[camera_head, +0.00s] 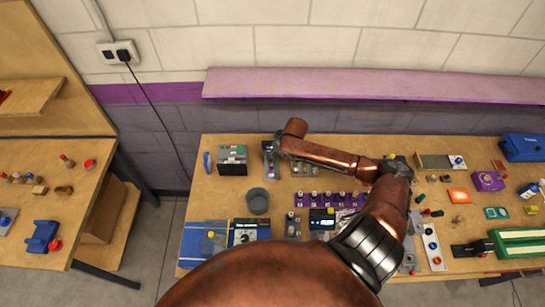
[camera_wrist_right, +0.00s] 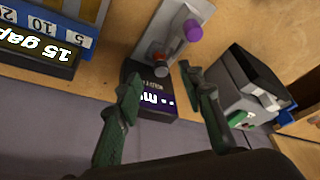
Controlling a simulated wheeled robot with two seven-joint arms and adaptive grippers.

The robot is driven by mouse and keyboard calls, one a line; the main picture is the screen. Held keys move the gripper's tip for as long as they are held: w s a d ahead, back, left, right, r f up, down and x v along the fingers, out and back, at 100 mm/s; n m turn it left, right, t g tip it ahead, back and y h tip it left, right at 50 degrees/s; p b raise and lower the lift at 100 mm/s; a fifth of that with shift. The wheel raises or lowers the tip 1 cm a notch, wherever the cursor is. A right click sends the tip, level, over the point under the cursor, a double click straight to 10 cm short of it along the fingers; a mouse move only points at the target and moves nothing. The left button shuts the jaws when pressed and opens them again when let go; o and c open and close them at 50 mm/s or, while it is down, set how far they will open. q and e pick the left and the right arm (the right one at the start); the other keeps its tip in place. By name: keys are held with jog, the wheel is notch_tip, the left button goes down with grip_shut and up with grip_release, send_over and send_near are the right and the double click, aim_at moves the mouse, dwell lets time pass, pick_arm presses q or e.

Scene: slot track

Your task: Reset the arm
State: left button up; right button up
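My right arm reaches over the table from the bottom of the head view and bends left, with its wrist (camera_head: 295,130) near the back edge. In the wrist view my right gripper (camera_wrist_right: 160,88) is open, its two dark green fingers apart with nothing held between them. Just beyond the fingertips is a grey slot-track plate (camera_wrist_right: 172,30) with a purple knob (camera_wrist_right: 194,30) and a red piece (camera_wrist_right: 158,56). A dark sign block (camera_wrist_right: 152,101) sits at its end. The right fingers are hard to make out in the head view. My left gripper is not in view.
A grey box with a green panel (camera_head: 232,160) stands beside the track. A grey cup (camera_head: 258,201) and a row of purple-based pieces (camera_head: 330,199) are nearer the front. A pink shelf (camera_head: 380,86) runs along the wall. The right side of the table (camera_head: 455,205) is crowded.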

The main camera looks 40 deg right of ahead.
jog(key=v, duration=0.6)
jog(key=shift+r, duration=0.25)
jog(key=shift+s, duration=0.15)
